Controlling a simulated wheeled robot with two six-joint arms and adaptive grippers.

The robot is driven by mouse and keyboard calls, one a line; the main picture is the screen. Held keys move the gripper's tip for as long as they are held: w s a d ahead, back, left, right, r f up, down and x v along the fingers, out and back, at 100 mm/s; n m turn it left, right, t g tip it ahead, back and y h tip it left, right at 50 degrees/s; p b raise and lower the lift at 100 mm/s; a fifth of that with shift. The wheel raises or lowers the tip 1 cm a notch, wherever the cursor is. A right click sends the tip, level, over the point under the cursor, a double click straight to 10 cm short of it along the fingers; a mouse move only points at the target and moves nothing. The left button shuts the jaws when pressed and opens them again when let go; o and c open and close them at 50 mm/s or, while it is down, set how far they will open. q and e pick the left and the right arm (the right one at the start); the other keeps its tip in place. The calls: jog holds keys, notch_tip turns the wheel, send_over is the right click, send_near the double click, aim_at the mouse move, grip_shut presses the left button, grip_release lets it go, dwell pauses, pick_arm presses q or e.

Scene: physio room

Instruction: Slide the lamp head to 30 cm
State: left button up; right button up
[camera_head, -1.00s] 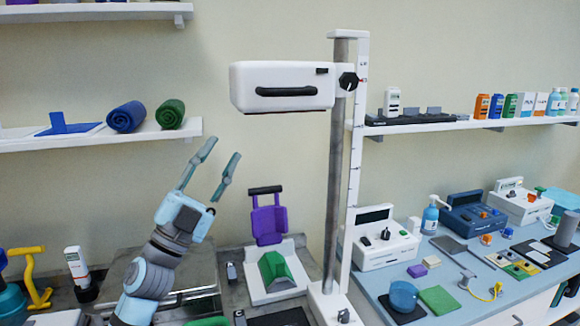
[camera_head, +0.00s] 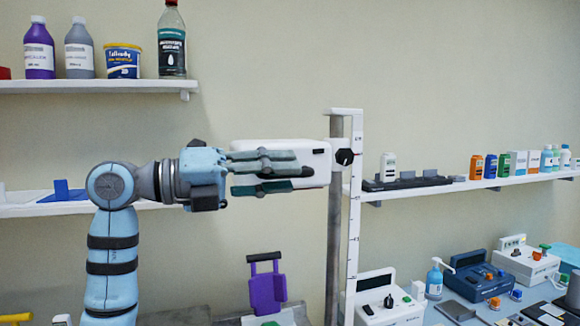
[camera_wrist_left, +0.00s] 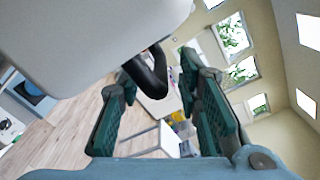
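The white lamp head (camera_head: 312,150) is a box on the upper part of a grey post (camera_head: 334,230). A white upright scale (camera_head: 355,210) with marks stands beside the post; its numbers are too small to read. A black knob (camera_head: 345,156) sits at the lamp head's right. My left gripper (camera_head: 296,174) is level in front of the lamp head, covering much of its front. In the left wrist view the black handle (camera_wrist_left: 150,78) under the white lamp head (camera_wrist_left: 85,40) lies between the open fingers (camera_wrist_left: 160,66), with gaps showing beside it. My right gripper is not in view.
A shelf (camera_head: 100,87) with bottles and a tub is at upper left; another shelf (camera_head: 30,210) runs behind my left arm. A right shelf (camera_head: 480,186) holds small boxes and bottles. Devices stand on the bench (camera_head: 445,318) below. The wall above the lamp is clear.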

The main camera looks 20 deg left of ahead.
pick_arm(q)
jog(key=shift+w+d, duration=0.35)
jog(key=shift+d, duration=0.25)
jog(key=shift+w, duration=0.15)
jog(key=shift+d, duration=0.1)
grip_shut()
jog(key=shift+f, duration=0.1)
notch_tip(320, 180, down, 30)
jog(key=b, duration=1.4)
jog(key=shift+f, duration=0.25)
